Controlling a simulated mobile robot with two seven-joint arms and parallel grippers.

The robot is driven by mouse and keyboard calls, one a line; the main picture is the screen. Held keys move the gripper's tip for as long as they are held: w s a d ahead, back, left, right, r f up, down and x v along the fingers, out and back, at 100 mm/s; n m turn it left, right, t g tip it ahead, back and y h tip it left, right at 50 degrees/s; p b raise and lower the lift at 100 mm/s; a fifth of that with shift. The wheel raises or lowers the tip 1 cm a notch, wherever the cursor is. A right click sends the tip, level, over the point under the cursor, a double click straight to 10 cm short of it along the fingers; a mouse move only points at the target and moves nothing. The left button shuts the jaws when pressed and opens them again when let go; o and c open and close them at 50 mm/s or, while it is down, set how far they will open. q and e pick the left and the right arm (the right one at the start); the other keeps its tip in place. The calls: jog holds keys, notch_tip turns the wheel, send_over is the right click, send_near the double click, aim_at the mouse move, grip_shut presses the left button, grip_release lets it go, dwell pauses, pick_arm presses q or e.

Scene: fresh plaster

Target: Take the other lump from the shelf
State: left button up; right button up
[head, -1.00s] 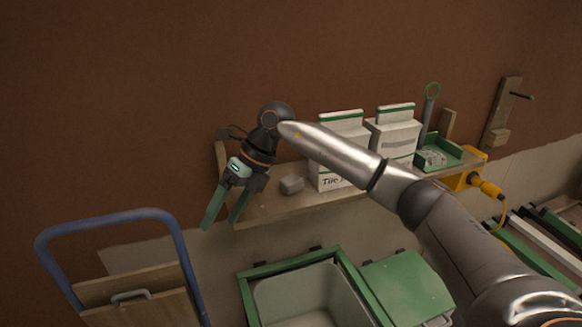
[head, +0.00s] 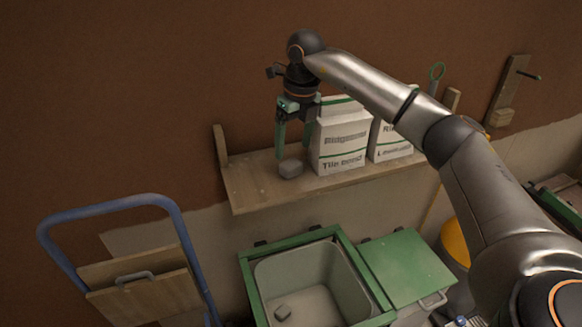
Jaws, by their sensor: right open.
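A grey lump (head: 290,168) sits on the wooden shelf (head: 258,192), left of the white bags. My right gripper (head: 294,146) points down above the lump, with its green fingers apart and nothing between them. The fingertips are close to the lump's top; I cannot tell whether they touch it. My left gripper is not in view.
Two white bags (head: 341,150) stand on the shelf right of the lump, close to my right gripper. A blue-handled cart (head: 110,207) stands at lower left. The shelf's left end is clear.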

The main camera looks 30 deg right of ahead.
aim_at(291, 162)
jog(key=f, duration=0.5)
jog(key=shift+w+a+p, duration=0.15)
jog(key=shift+w+p, duration=0.15)
jog(key=shift+p, duration=0.05)
jog(key=shift+c, duration=0.4)
jog(key=c, duration=1.2)
